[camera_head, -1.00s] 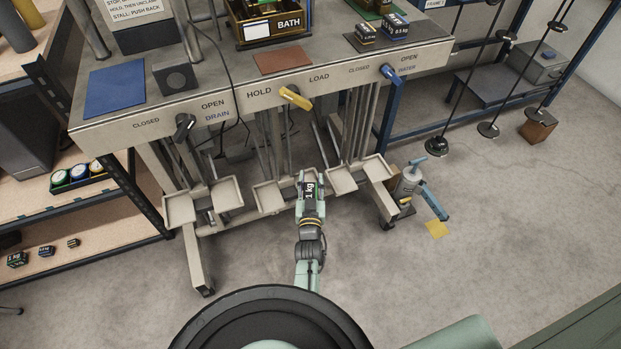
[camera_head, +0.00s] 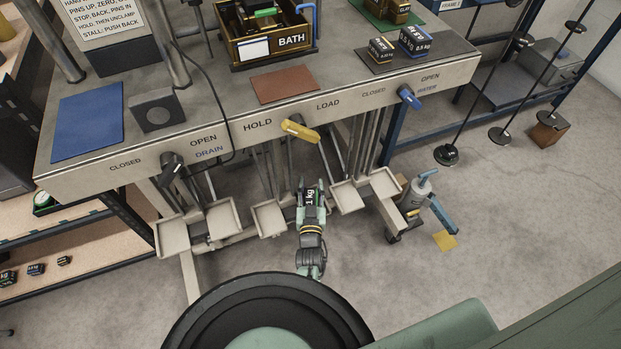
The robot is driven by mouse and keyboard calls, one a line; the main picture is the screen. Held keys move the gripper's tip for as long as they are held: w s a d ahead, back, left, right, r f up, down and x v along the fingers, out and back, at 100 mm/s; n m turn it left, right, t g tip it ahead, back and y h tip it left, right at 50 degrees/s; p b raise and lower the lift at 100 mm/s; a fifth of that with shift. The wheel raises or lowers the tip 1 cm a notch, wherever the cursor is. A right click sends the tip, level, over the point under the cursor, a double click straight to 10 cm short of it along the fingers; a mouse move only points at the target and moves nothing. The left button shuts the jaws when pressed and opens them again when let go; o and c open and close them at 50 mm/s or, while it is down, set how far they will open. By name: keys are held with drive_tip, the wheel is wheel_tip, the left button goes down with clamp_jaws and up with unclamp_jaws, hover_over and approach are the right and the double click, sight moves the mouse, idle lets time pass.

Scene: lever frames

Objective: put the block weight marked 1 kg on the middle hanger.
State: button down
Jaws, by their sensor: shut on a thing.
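My gripper (camera_head: 311,188) is shut on the dark block weight marked 1 kg (camera_head: 310,199), and its label faces up. The middle hanger (camera_head: 268,219) hangs under the yellow lever. Its left tray is bare, and its right side is hidden behind my gripper and the block. The block is over or just in front of that right side; I cannot tell whether they touch. The left hanger (camera_head: 174,237) and the right hanger (camera_head: 347,196) each show two bare trays.
The bench front carries a black lever (camera_head: 172,165), a yellow lever (camera_head: 300,131) and a blue lever (camera_head: 409,97) above the hangers. Block weights (camera_head: 413,40) stand on the bench.

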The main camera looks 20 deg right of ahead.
drive_tip(key=shift+w+r, duration=0.1)
drive_tip(key=shift+r, duration=0.15)
drive_tip(key=c, duration=1.3)
unclamp_jaws()
drive_tip(key=shift+f, duration=0.25)
drive_tip(key=shift+s, duration=0.25)
